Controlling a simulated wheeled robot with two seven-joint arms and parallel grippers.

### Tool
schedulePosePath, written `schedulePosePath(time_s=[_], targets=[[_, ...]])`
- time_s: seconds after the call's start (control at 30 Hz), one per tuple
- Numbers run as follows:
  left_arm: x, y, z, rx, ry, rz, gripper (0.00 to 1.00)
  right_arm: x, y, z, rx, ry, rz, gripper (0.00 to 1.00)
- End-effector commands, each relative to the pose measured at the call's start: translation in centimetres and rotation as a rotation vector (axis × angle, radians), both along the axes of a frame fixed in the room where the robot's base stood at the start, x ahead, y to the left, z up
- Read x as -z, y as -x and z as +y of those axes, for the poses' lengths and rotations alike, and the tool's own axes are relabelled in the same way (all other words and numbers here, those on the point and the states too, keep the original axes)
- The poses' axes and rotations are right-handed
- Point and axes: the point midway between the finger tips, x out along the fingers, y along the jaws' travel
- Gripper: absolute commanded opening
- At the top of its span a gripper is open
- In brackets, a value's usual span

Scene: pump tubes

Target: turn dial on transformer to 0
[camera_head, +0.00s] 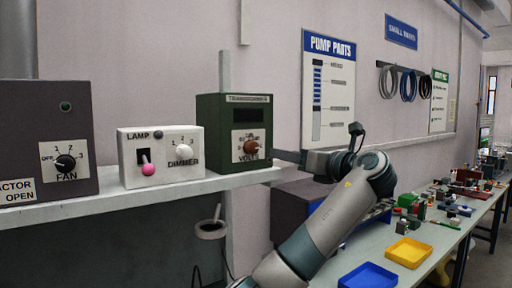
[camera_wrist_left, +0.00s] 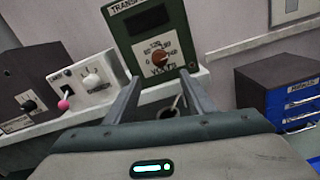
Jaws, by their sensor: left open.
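The transformer (camera_head: 209,117) is a dark green box on the shelf, with a dark display window above its dial. Its brown volts dial (camera_head: 250,147) sits on a white scale plate; the setting is too small to read surely. In the left wrist view the dial (camera_wrist_left: 160,57) lies just beyond and between the fingertips. My left gripper (camera_head: 279,155) is at the right of the transformer in the head view, pointing at its front. In the left wrist view my left gripper (camera_wrist_left: 159,80) is open with nothing between its fingers. My right gripper is not in view.
A white lamp and dimmer box (camera_head: 128,146) with a pink-tipped switch stands left of the transformer. A dark fan box (camera_head: 45,115) is farther left on the shelf (camera_head: 150,196). Blue drawers (camera_wrist_left: 292,98) stand to the right. A workbench holds yellow (camera_head: 409,252) and blue trays (camera_head: 367,276).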

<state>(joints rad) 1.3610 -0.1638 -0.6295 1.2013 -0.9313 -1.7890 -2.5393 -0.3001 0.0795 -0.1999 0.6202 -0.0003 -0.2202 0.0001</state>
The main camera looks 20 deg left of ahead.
Motion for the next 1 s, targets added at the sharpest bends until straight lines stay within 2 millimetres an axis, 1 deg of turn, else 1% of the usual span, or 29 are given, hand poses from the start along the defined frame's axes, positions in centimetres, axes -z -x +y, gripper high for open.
schedulePosePath(time_s=[0.03, 0.17, 0.4, 0.7, 0.8, 1.0], targets=[[-0.3, -0.4, 0.7, -0.002, 0.0, 0.001, 0.49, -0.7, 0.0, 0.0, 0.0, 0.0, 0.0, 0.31], [-0.4, -1.7, 2.3, -0.002, -0.001, 0.003, 0.49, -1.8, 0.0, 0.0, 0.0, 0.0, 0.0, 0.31], [-0.4, -4.3, 5.8, -0.003, -0.001, 0.003, 0.49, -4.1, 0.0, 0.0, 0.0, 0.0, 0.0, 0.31], [-0.4, -7.5, 9.8, -0.003, -0.002, 0.003, 0.49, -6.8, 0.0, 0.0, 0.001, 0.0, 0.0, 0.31], [-0.3, -8.3, 10.9, -0.003, -0.001, 0.002, 0.49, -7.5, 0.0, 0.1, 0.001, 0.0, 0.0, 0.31], [-0.1, -9.3, 11.9, -0.001, 0.0, 0.001, 0.49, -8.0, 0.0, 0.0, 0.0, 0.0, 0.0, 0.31]])
